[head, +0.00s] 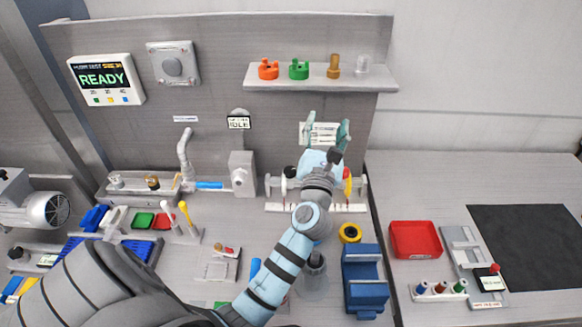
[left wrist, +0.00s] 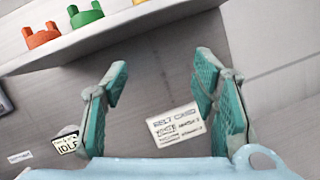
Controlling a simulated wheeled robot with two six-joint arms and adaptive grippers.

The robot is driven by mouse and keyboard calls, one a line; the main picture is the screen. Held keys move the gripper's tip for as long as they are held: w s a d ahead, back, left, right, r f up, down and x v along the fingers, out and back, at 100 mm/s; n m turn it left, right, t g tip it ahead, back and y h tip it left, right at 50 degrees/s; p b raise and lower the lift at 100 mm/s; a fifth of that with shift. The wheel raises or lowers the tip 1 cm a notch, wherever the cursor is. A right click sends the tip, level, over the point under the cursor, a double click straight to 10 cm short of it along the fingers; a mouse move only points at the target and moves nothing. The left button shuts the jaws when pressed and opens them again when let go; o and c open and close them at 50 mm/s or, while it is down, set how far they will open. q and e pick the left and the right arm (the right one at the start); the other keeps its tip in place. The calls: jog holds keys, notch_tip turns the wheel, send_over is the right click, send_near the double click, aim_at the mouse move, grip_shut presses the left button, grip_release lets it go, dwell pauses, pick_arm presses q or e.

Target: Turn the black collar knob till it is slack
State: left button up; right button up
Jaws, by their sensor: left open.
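My left gripper (head: 328,130) is raised in front of the back panel, with its teal fingers apart and nothing between them. It also shows open in the left wrist view (left wrist: 163,80). A small black knob (head: 290,172) shows just left of my wrist, on a bench fixture (head: 275,207) with a red-and-yellow part (head: 347,178) on its right. I cannot tell for sure that this is the collar knob. My wrist hides the middle of the fixture. The knob is not seen in the left wrist view. My right gripper is not in view.
A shelf (head: 390,84) with orange and green parts is above my gripper. A white card (left wrist: 176,125) is on the panel behind the fingers. A black-and-yellow ring (head: 349,233) and blue block (head: 365,280) are right of my arm. A red tray (head: 414,226) stands farther right.

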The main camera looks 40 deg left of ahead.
pick_arm(q)
jog(key=s+a+f+n+g, duration=0.3)
jog(key=s+f+n+g, duration=0.2)
jog(key=f, duration=0.4)
jog(key=n+g, duration=0.2)
jog(key=g, duration=0.2)
send_near(290, 170)
jog(key=shift+h, duration=0.4)
jog(key=x, duration=0.9)
jog(key=shift+s+a+r, duration=0.15)
jog(key=shift+a+r, duration=0.05)
jog(key=shift+r, duration=0.05)
jog(key=shift+d, duration=0.1)
jog(key=shift+c, duration=0.4)
jog(key=c, duration=1.1)
jog(key=m+t+h, duration=0.2)
jog(key=m+h, duration=0.1)
jog(key=shift+s+a, duration=0.15)
jog(key=shift+a, duration=0.05)
